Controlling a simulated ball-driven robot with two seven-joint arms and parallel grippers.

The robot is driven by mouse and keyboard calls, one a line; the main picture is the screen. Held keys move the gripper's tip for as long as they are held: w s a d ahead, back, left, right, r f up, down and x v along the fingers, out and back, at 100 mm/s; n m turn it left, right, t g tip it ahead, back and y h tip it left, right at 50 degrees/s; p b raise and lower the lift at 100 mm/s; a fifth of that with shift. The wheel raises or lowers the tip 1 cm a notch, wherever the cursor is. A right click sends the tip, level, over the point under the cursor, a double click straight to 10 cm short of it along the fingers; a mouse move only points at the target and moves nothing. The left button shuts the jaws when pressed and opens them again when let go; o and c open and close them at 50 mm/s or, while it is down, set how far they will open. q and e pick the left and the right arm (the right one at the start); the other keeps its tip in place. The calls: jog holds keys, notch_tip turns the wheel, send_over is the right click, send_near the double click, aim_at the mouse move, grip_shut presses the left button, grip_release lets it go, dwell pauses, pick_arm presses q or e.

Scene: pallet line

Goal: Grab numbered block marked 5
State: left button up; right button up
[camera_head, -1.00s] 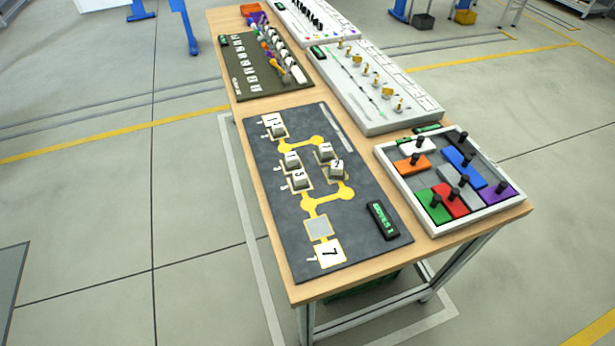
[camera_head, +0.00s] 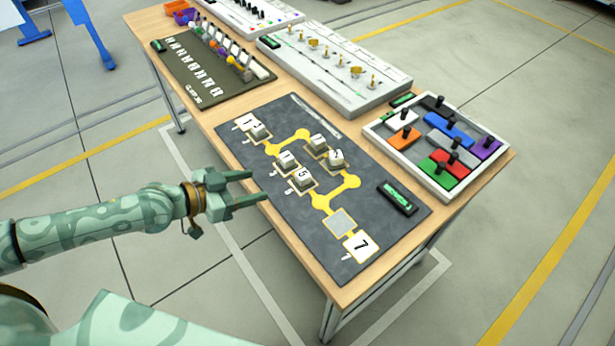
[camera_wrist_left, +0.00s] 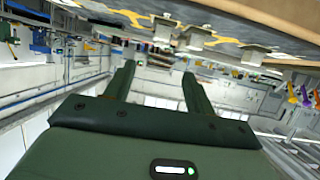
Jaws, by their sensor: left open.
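The block marked 5 (camera_head: 303,179) is a small light-grey cube standing on the dark board (camera_head: 280,225), on a pad of the yellow track. My left gripper (camera_head: 260,186) is open and empty, at the board's left edge, left of block 5 and apart from it. In the left wrist view the two fingers (camera_wrist_left: 155,78) point ahead with nothing between them. Several grey blocks show at the top of that view, their numbers not readable. My right gripper is not in view.
Other numbered blocks stand close to block 5: one (camera_head: 284,161) just up-left, one (camera_head: 335,158) to its right, one (camera_head: 318,143) behind. A white tray (camera_head: 412,177) of coloured pieces stands at the right. A small green display (camera_head: 397,198) lies on the board.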

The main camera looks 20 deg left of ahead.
pick_arm(q)
send_near(301, 175)
jog(key=x, duration=0.5)
jog(key=shift+w+d+r, duration=0.1)
jog(key=shift+w+d, duration=0.05)
jog(key=shift+d, duration=0.05)
jog(key=b+x, duration=0.1)
jog(key=x, duration=0.4)
jog(key=shift+w+f, duration=0.15)
jog(key=shift+f, duration=0.15)
jog(key=c, duration=1)
jog(key=shift+r, duration=0.1)
jog(key=shift+c, duration=0.6)
